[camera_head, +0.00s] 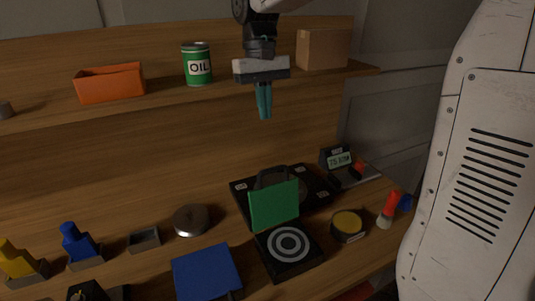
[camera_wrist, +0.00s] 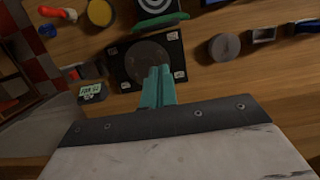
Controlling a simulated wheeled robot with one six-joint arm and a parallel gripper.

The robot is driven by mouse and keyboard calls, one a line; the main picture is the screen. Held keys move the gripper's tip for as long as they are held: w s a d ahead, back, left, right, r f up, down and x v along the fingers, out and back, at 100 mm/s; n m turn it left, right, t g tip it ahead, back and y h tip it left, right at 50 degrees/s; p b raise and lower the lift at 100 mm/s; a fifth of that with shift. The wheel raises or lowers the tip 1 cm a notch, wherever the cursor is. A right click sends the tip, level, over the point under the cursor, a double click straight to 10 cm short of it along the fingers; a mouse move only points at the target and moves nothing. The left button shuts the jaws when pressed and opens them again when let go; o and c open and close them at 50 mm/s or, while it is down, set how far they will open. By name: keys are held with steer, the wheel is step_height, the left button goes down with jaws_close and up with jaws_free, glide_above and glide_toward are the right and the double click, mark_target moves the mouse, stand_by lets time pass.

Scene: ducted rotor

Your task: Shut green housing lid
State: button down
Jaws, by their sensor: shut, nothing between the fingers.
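The green housing lid (camera_head: 274,205) stands raised, roughly upright, at the back edge of a black housing (camera_head: 289,266) with a white ring target on top. In the wrist view the green lid (camera_wrist: 161,23) shows edge-on at the top, beside the ringed housing (camera_wrist: 158,4). My gripper (camera_head: 264,114) has teal fingers pressed together, pointing down, empty, high above the bench behind the lid. In the wrist view the gripper fingers (camera_wrist: 160,72) appear over the black plate, apart from the lid.
A black plate with a round disc (camera_head: 318,188) lies behind the lid. A blue panel (camera_head: 207,270) lies left of the housing, a yellow-topped round tin (camera_head: 348,225) right. A shelf above holds an orange bin (camera_head: 110,83), an oil can (camera_head: 197,65) and a box (camera_head: 323,48).

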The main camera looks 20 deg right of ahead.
steer(key=s+f, duration=0.3)
steer(key=f, duration=0.7)
steer(key=shift+a+f+g, duration=0.3)
steer(key=shift+f, duration=0.05)
steer(key=shift+s, duration=0.1)
